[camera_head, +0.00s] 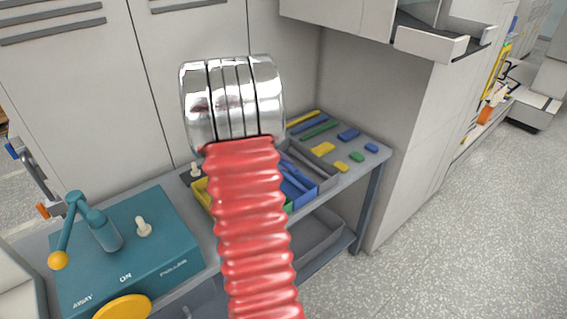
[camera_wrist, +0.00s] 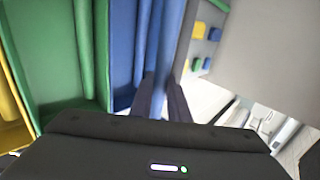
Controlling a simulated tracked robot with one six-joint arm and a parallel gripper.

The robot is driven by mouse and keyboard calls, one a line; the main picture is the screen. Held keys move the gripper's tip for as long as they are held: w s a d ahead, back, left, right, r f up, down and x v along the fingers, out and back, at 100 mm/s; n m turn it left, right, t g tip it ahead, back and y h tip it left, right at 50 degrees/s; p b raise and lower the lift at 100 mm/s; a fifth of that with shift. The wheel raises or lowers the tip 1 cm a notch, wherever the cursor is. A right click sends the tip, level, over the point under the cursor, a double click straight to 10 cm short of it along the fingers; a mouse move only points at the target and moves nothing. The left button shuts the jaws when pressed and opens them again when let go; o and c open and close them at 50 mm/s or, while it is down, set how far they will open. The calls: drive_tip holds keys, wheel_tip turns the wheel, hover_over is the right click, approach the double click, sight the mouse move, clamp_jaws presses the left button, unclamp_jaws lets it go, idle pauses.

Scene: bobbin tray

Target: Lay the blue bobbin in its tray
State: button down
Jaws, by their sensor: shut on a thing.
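In the wrist view my gripper (camera_wrist: 163,92) has its two dark fingers close together around a long blue bobbin (camera_wrist: 168,42). The blue tray (camera_wrist: 121,50) lies just left of the bobbin, beside a green tray (camera_wrist: 60,50). The bobbin is over or beside the blue tray's right side; I cannot tell whether it touches the tray. Another blue strip (camera_wrist: 143,40) shows between them, perhaps a bobbin in the tray. In the head view the blue tray (camera_head: 303,198) holds blue pieces, and my arm hides the gripper.
A yellow tray (camera_head: 202,192) is partly hidden behind my arm. A grey tray (camera_head: 325,172) adjoins the blue one. Several small coloured blocks (camera_head: 322,149) lie at the bench's right end. A teal box with a lever (camera_head: 105,235) stands at left.

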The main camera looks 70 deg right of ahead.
drive_tip(key=shift+s+d+f, duration=0.1)
drive_tip(key=shift+s+f, duration=0.1)
drive_tip(key=shift+s, duration=0.1)
drive_tip(key=shift+f, duration=2.3)
drive_tip(key=c, duration=1.6)
unclamp_jaws()
drive_tip(key=shift+r, duration=0.1)
drive_tip(key=v, duration=1.3)
drive_tip(key=shift+w+a+r, duration=0.15)
drive_tip(key=shift+a, duration=0.15)
drive_tip(key=shift+v, duration=4)
